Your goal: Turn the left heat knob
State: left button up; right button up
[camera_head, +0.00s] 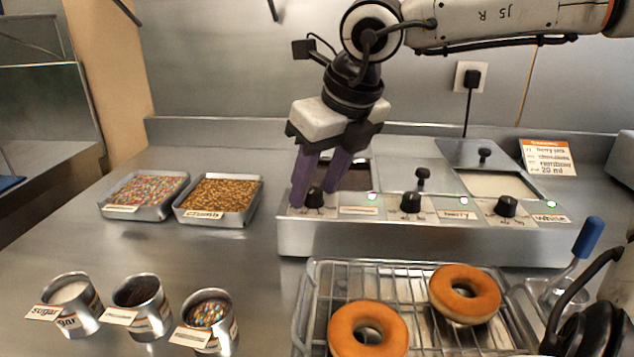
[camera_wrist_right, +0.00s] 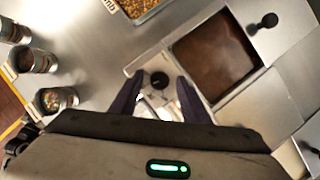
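The left heat knob (camera_head: 314,198) is a black knob on the front panel of the steel warmer (camera_head: 300,240), at its left end. My right gripper (camera_head: 316,194) reaches down to it from above, with its two purple fingers apart. In the right wrist view the knob (camera_wrist_right: 159,80) shows between and just beyond the open fingertips, with a gap on each side. The knob does not look gripped. A middle knob (camera_head: 411,202) and a right knob (camera_head: 506,206) sit farther along the panel. My left gripper is not in view.
A brown-filled well (camera_wrist_right: 215,57) lies behind the left knob. Trays of sprinkles (camera_head: 145,192) and crumbs (camera_head: 218,197) stand left of the warmer. A wire rack (camera_head: 400,275) with two doughnuts is in front. Several topping cups (camera_head: 140,303) stand at front left.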

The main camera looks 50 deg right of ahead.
jog(key=c, duration=1)
